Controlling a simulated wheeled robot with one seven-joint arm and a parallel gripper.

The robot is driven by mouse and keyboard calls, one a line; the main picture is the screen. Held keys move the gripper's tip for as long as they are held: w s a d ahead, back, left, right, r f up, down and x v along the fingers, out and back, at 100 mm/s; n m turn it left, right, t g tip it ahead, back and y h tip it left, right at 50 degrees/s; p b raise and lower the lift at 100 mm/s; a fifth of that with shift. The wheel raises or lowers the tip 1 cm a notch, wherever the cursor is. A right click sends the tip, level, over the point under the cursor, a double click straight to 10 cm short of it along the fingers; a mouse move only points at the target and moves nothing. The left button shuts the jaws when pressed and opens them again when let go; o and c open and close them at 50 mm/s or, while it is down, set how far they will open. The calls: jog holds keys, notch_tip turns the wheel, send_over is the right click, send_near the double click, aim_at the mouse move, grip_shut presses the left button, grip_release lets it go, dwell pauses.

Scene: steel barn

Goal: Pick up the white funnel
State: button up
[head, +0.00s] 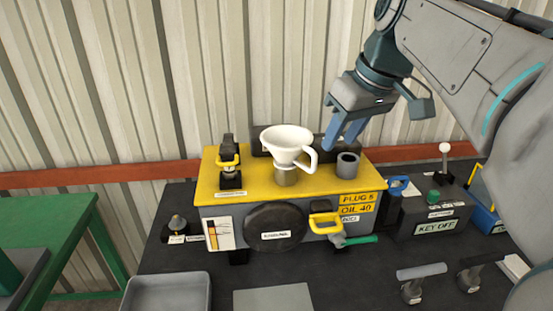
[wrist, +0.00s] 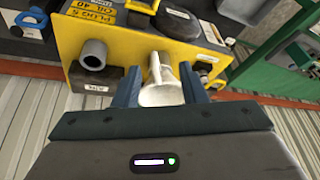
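The white funnel (head: 287,141) stands upright in a short grey neck (head: 286,176) on top of the yellow box (head: 330,186). Its loop handle (head: 313,160) is on the right side. My gripper (head: 340,144) is open and empty, to the right of the funnel and above the box, near the dark grey open cylinder (head: 348,165). In the wrist view the funnel (wrist: 162,92) shows in the gap between my two blue fingers, apparently beyond them. No contact with the funnel is visible.
A black cap with a yellow handle (head: 230,162) stands left of the funnel. A dark bar (head: 262,146) lies behind it. A round black disc (head: 275,227) and yellow handle are on the box front. A grey tray (head: 166,293) is at front left; corrugated wall behind.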

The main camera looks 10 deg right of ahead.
aim_at(314, 153)
jog(key=w+d+r+n+b, duration=0.1)
jog(key=w+r+n+b, duration=0.2)
jog(key=w+r, duration=0.1)
jog(key=shift+y, duration=0.3)
jog(key=shift+s+x, duration=0.2)
jog(key=shift+x, duration=3.25)
jog(key=shift+s+x, duration=0.2)
jog(key=shift+x, duration=3.25)
grip_shut()
